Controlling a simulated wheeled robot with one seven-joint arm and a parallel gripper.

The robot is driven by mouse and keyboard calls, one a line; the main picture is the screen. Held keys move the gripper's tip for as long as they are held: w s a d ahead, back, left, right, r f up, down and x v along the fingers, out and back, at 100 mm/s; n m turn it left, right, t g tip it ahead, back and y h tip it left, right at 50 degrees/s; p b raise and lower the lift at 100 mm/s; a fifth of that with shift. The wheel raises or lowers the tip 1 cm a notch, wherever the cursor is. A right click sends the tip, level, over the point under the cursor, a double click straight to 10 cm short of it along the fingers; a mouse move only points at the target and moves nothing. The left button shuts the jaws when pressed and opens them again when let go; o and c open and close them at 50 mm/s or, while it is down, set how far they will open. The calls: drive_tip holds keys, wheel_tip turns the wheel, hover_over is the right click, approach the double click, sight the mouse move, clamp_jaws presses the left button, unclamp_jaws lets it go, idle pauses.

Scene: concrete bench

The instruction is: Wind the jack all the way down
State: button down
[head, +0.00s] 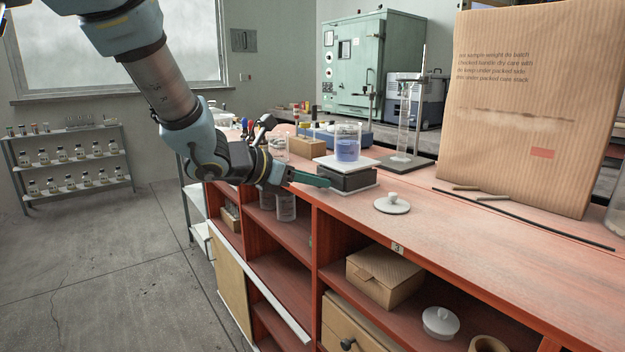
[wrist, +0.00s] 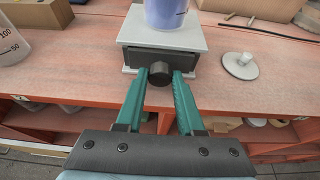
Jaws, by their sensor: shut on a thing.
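The jack (head: 346,180) stands on the bench, a low dark body between a pale top plate and a pale base plate. A beaker of blue liquid (head: 347,149) stands on its top plate. In the wrist view the jack (wrist: 187,59) is straight ahead, with the lower part of the beaker (wrist: 166,12) above it. A round black knob (wrist: 159,74) sticks out of its near side. My gripper (wrist: 160,78) is shut on this knob, one green finger on each side. In the head view my gripper (head: 326,181) reaches the jack from the left.
A white knobbed lid (head: 392,204) lies on the bench right of the jack. A large cardboard box (head: 528,110) stands farther right, with a thin dark rod in front. A measuring cylinder (head: 404,123) stands behind, and glassware (head: 277,147) stands to the left. Open shelves are below.

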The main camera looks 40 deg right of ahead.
drive_tip(key=n+g, duration=0.2)
drive_tip(key=n, duration=0.1)
drive_tip(key=shift+w+p, duration=0.15)
drive_tip(key=shift+p, duration=0.25)
drive_tip(key=c, duration=0.5)
unclamp_jaws()
